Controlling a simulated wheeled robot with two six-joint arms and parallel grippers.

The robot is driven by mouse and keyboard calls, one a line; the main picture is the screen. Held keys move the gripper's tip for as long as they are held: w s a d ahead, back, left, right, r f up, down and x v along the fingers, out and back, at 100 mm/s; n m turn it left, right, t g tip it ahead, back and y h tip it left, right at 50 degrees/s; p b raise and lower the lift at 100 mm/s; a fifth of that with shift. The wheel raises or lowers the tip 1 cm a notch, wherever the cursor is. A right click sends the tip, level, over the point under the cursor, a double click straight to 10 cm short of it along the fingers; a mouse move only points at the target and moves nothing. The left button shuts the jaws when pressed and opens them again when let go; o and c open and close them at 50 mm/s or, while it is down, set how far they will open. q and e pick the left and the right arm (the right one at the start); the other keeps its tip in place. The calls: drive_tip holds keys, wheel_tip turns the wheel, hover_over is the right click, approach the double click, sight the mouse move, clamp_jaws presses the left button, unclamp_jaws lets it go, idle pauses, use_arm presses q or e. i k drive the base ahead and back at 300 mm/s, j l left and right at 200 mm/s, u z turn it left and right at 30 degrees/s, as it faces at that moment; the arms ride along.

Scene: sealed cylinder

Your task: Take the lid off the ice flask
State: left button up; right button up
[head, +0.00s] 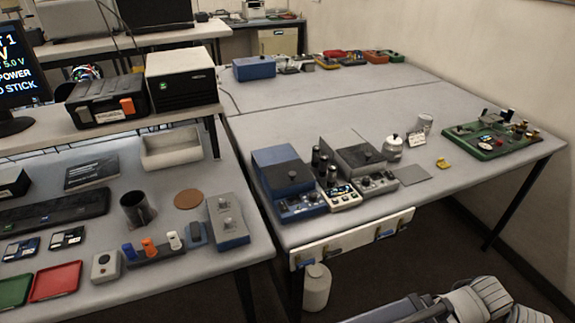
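The ice flask seems to be the small pale, rounded vessel (392,150) standing upright on the right-hand table. A lid with a dark knob (393,138) appears to sit on its top. Neither of my grippers shows clearly in the head view, and nothing touches the flask. Grey and white ribbed parts at the bottom right edge may be my own arm, but no fingertips can be made out there.
Grey instruments (360,158) and a blue-grey box (281,172) stand left of the flask. A small card stand (424,123), a yellow piece (443,163) and a green board (490,136) are to its right. A flat grey plate (411,174) lies in front.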

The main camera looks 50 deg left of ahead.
sight(394, 140)
drive_tip(key=u, duration=1.55)
